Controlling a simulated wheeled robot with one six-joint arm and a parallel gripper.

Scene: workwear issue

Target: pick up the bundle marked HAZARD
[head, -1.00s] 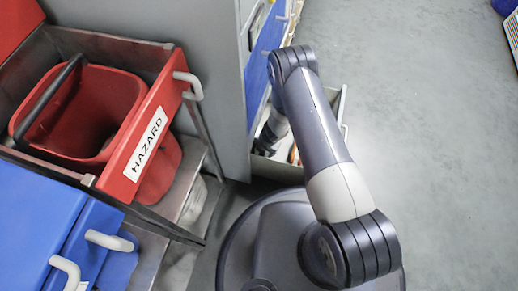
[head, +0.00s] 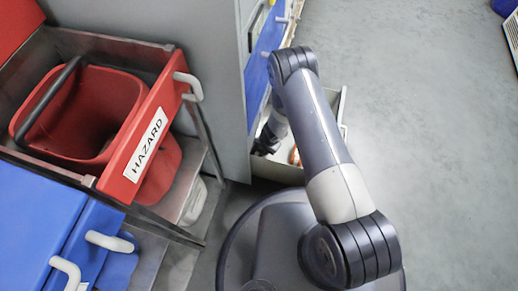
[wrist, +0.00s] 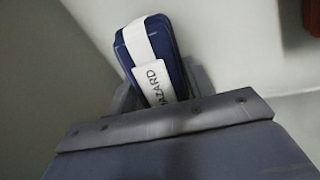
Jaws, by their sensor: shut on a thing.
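The lower end of the bundle is hidden behind my wrist housing. In the head view my arm reaches down over a pale open drawer (head: 281,170) beside the grey cabinet; the bundle cannot be made out there.
A red drawer (head: 116,178) labelled HAZARD stands open at left with a red bucket (head: 88,118) in it. A blue drawer front (head: 36,215) with white handles is below it. The grey cabinet (head: 207,85) stands close left of my arm.

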